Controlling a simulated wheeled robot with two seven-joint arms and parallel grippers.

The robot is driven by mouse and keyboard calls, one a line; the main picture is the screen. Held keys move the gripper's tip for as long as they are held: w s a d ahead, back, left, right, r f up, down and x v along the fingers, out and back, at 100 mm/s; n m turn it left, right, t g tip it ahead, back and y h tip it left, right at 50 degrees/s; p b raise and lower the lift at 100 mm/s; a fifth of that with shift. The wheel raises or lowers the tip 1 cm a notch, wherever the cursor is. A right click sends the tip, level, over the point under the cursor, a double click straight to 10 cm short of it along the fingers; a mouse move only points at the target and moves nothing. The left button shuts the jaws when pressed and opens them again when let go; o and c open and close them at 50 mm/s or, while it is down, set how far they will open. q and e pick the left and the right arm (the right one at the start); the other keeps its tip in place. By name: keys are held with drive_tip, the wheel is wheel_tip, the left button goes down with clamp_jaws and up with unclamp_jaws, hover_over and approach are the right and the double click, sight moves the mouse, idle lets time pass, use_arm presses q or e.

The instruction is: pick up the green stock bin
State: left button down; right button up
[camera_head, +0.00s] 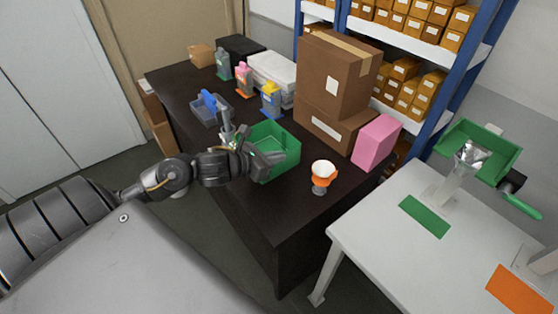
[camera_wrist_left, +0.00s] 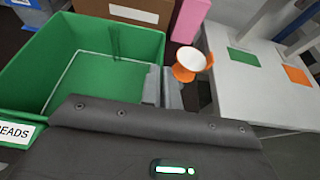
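The green stock bin (camera_head: 283,137) is an open box on the dark table, near its front edge. It fills the upper left of the left wrist view (camera_wrist_left: 110,75), with a white label reading "EADS" partly cut off at the left. My left gripper (camera_head: 265,157) is at the bin's near wall in the head view. In the left wrist view its two fingers (camera_wrist_left: 163,90) sit close together at the bin's right wall, one on each side of it, and look shut on it. The bin appears to rest on the table. My right gripper is not in view.
The dark table (camera_head: 262,210) also holds an orange-and-white cup (camera_head: 322,174), cardboard boxes (camera_head: 336,80), a pink box (camera_head: 376,142), a blue-grey bin (camera_head: 208,110) and several bottles. A white table (camera_head: 375,235) with a green-trayed device (camera_head: 490,137) stands at the right.

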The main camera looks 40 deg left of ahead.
use_arm(q)
drive_tip(key=s+d+r+p, duration=0.3)
drive_tip(key=s+r+p, duration=0.1)
drive_tip(key=s, duration=0.4)
drive_tip(key=shift+s+r+p, duration=0.3)
drive_tip(key=shift+s+p, duration=0.05)
drive_tip(key=shift+s, duration=0.05)
drive_tip(key=shift+d, duration=0.15)
